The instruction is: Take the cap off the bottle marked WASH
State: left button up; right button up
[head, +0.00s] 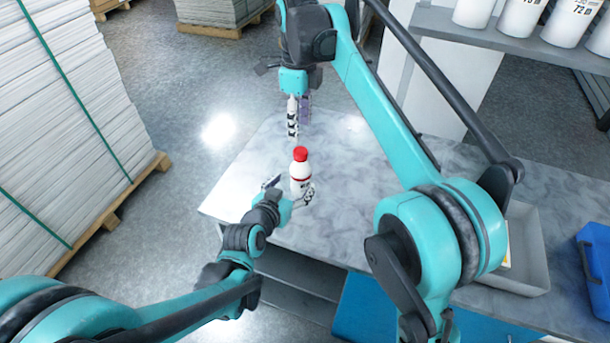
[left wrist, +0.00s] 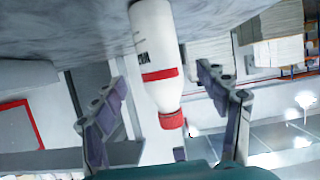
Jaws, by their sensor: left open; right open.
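A white bottle (head: 300,176) with a red cap (head: 300,153) and a red band stands upright near the front left of the grey table. Its dark lettering is too small to read. In the left wrist view the bottle (left wrist: 157,52) appears upside down, its red cap (left wrist: 171,119) towards the camera. My left gripper (head: 289,190) is open, with its fingers on either side of the bottle; the left wrist view shows gaps between bottle and fingers. My right gripper (head: 293,118) is open and empty, pointing down beyond and above the cap, apart from it.
The marbled table (head: 345,220) is clear around the bottle. A grey tray (head: 528,250) and a blue case (head: 597,255) lie at the right. Stacked sheets (head: 75,110) on a pallet stand at the left.

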aim_at(297, 180)
pick_arm(q)
jog(key=x, duration=0.6)
jog(key=shift+w+d+f, duration=0.1)
jog(key=shift+w, duration=0.05)
pick_arm(e)
jog(key=shift+w, duration=0.15)
pick_arm(q)
grip_shut()
pick_arm(e)
jog(key=m, duration=0.3)
jog(key=shift+f+m, duration=0.1)
jog(key=shift+m, duration=0.4)
jog(key=shift+f, duration=0.3)
notch_tip(297, 180, down, 7)
jog(key=shift+f, duration=0.15)
